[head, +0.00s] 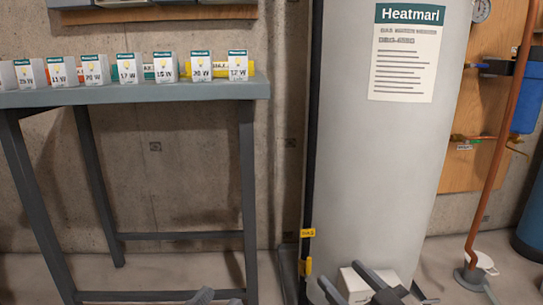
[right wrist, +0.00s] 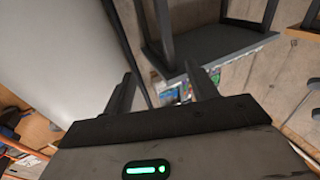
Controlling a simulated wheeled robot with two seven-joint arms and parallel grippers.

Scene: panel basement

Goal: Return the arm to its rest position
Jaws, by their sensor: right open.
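My right gripper (head: 378,284) is at the bottom of the head view, in front of the foot of the tall grey tank. In the right wrist view its two dark fingers (right wrist: 163,86) stand apart with nothing between them. My left gripper (head: 217,297) shows only as dark tips at the bottom edge of the head view, left of the right one. Most of it is cut off, so its jaws cannot be judged.
A grey table (head: 150,95) at the left carries a row of several white bulb boxes (head: 165,67). The tall Heatmarl tank (head: 385,170) stands right of it. A copper pipe (head: 500,140) and a blue canister (head: 526,95) are at the right. Concrete floor shows below.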

